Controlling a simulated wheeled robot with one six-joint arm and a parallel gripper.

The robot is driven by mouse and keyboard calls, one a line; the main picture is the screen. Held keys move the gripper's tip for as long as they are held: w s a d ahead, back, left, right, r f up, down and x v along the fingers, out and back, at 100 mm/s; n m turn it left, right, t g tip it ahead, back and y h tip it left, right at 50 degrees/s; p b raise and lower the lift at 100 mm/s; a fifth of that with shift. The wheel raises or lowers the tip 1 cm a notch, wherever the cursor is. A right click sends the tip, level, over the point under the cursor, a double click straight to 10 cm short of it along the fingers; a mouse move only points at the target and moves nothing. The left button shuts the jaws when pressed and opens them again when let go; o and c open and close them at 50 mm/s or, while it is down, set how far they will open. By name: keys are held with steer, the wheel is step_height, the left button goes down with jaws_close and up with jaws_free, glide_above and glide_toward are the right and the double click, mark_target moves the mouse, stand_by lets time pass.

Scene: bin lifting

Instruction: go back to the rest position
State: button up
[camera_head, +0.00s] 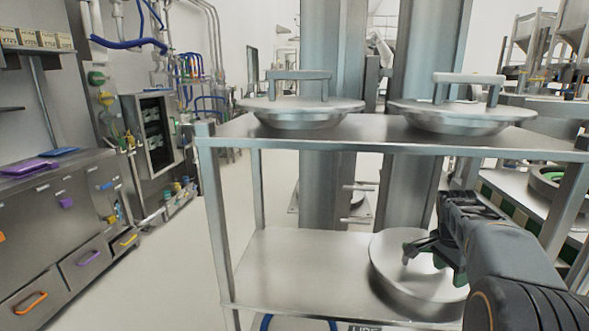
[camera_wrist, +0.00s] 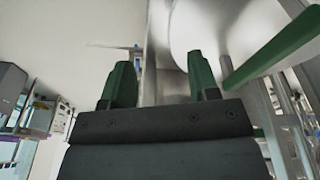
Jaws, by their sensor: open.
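My gripper (camera_head: 428,254) is at the right in the head view, in front of the metal rack and near its lower shelf. In the wrist view my gripper (camera_wrist: 160,82) shows two green fingers spread apart with nothing between them. A round metal lid or bin (camera_head: 402,275) is on the lower shelf behind my gripper, which partly hides it. A large pale round surface (camera_wrist: 222,30) shows beyond the fingers in the wrist view. I cannot tell whether the gripper touches anything.
The metal rack (camera_head: 400,150) carries two round lids with bar handles, a left one (camera_head: 300,104) and a right one (camera_head: 462,112), on its top shelf. Steel drawers (camera_head: 70,225) stand at the left. Clear floor (camera_head: 175,255) lies between drawers and rack.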

steer(key=s+a+r+n+t+y+p, duration=0.1)
steer(key=s+a+r+n+p, duration=0.3)
steer(key=s+a+n+p, duration=0.3)
steer(key=s+a+r+n+t+y+p, duration=0.1)
steer(key=s+a+r+n+p, duration=0.4)
steer(key=a, duration=0.9)
steer(key=s+n+t+p, duration=0.1)
steer(key=s+n+p, duration=0.1)
steer(key=s+n, duration=0.1)
steer(key=shift+s+n+t, duration=0.3)
steer(key=shift+s+n, duration=0.1)
steer(key=shift+s, duration=0.05)
